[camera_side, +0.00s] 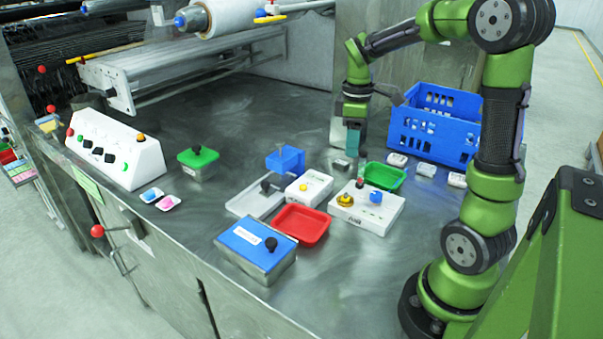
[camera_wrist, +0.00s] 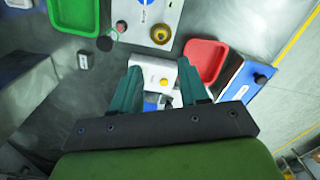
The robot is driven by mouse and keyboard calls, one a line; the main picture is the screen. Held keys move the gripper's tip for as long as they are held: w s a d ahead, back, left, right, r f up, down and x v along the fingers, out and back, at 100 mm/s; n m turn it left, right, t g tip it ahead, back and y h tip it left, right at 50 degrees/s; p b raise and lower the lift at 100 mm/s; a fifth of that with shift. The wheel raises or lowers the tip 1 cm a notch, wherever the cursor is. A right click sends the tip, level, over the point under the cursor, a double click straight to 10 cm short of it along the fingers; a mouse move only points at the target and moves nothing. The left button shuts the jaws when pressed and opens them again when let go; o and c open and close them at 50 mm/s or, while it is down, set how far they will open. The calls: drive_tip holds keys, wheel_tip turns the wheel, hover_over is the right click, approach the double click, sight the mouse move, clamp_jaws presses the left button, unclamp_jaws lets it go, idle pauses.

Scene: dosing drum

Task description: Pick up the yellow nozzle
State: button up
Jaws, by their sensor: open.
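The yellow nozzle (camera_side: 345,200) sits on a white panel (camera_side: 372,220), beside a blue nozzle (camera_side: 376,197) and a small red piece (camera_side: 360,183). In the wrist view the yellow nozzle (camera_wrist: 161,34) is near the top, beyond the fingertips, with the white panel (camera_wrist: 140,17) around it. My gripper (camera_side: 353,148) hangs above the table behind the panel in the side view, apart from the nozzle. In the wrist view my gripper (camera_wrist: 162,77) shows two green fingers spread apart with nothing held.
A red tray (camera_side: 302,226), a green tray (camera_side: 384,177) and a white box (camera_side: 309,190) surround the panel. A blue crate (camera_side: 435,125) stands at the back right. A blue-topped box (camera_side: 255,250) is at the front.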

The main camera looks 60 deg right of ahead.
hover_over(346, 198)
drive_tip(key=f, duration=0.8)
drive_tip(key=shift+d+f, duration=0.3)
drive_tip(key=shift+d, duration=0.05)
drive_tip(key=shift+w+a+f, duration=0.1)
drive_tip(key=shift+f, duration=1.25)
drive_tip(key=shift+w+f, duration=0.1)
drive_tip(key=shift+f, duration=1.2)
clamp_jaws()
